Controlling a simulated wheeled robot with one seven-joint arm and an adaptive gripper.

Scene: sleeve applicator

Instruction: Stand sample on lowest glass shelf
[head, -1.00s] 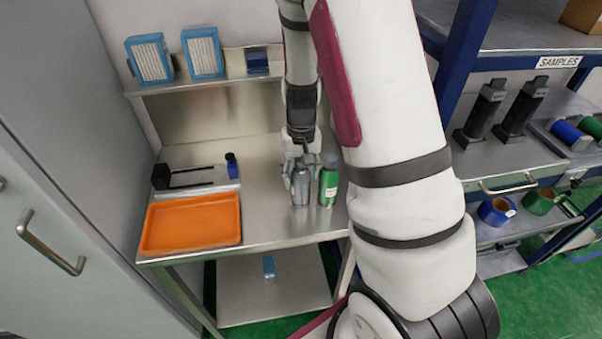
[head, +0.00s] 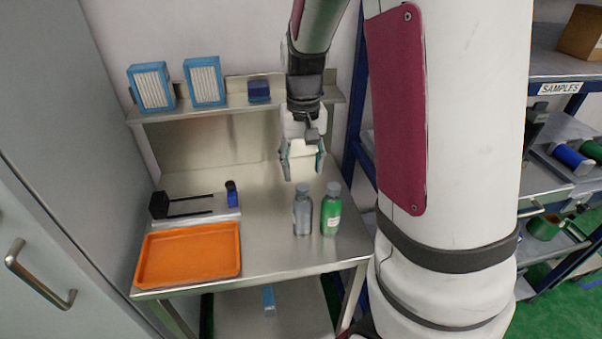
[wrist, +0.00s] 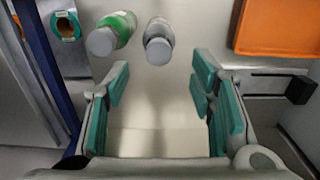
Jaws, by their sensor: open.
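A grey metallic bottle (head: 303,212) and a green bottle (head: 331,211) with a pale label stand upright side by side on the steel bench (head: 275,250). Their grey caps also show near the top of the wrist view, green (wrist: 112,34) left of grey (wrist: 158,42). My gripper (head: 302,176) is open and empty, above and behind the bottles and apart from both. Its teal finger pads (wrist: 160,88) stand wide apart in the wrist view. A sign reading SAMPLES (head: 560,88) is on the rack at right. I cannot make out a glass shelf or tell which object is the sample.
An orange tray (head: 190,254) lies at the bench's front left, with a black fixture (head: 160,204) and small blue bottle (head: 232,194) behind. Blue-framed filters (head: 205,82) stand on the upper ledge. The rack (head: 545,65) holds blue and green rolls. The cabinet (head: 50,190) bounds the left.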

